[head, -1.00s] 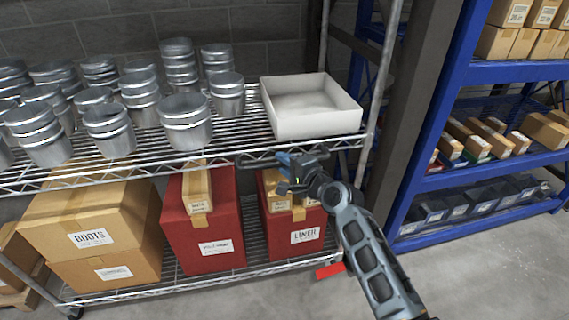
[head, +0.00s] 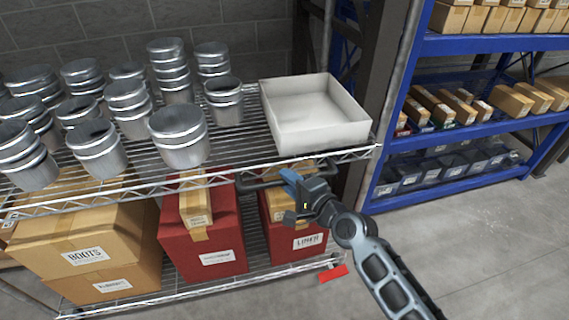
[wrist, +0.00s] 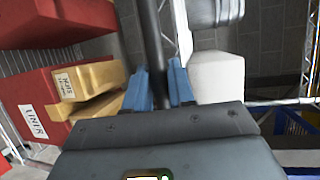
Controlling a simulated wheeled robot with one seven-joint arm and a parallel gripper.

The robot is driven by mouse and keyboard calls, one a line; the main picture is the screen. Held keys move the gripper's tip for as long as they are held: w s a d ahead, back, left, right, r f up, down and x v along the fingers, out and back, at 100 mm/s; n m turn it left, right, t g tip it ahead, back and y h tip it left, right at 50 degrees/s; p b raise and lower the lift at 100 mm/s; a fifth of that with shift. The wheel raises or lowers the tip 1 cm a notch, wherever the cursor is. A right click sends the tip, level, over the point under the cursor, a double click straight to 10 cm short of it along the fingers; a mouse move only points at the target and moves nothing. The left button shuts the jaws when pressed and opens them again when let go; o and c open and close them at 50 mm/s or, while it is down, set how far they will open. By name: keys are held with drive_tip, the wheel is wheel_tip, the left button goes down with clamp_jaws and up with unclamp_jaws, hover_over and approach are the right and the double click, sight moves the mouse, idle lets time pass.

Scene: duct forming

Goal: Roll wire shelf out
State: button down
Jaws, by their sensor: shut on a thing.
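The wire shelf (head: 225,166) is a chrome wire unit with an upper and a lower deck, filling the left and middle of the head view. A dark handle bar (head: 256,185) sits at the front edge of its upper deck. My gripper (head: 287,177) is at the right part of this bar. In the wrist view the blue fingers of my gripper (wrist: 163,85) close around the dark handle bar (wrist: 150,35). The shelf's casters are mostly out of sight.
Stacked metal pots (head: 178,137) and a white bin (head: 312,115) stand on the upper deck. Cardboard boxes (head: 85,250) and red boxes (head: 205,255) fill the lower one. A blue rack (head: 470,138) stands at right. Grey floor (head: 480,250) is clear at lower right.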

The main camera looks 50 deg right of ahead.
drive_tip(key=s+a, duration=0.4)
drive_tip(key=s, duration=0.1)
drive_tip(key=shift+s+f+p, duration=0.2)
drive_tip(key=shift+s+p, duration=0.15)
drive_tip(key=c, duration=1.1)
unclamp_jaws()
drive_tip(key=shift+o, duration=0.2)
drive_tip(key=shift+r, duration=0.1)
drive_tip(key=b+v, duration=0.1)
drive_tip(key=v, duration=0.6)
drive_tip(key=shift+s, duration=0.35)
drive_tip(key=shift+r, duration=0.1)
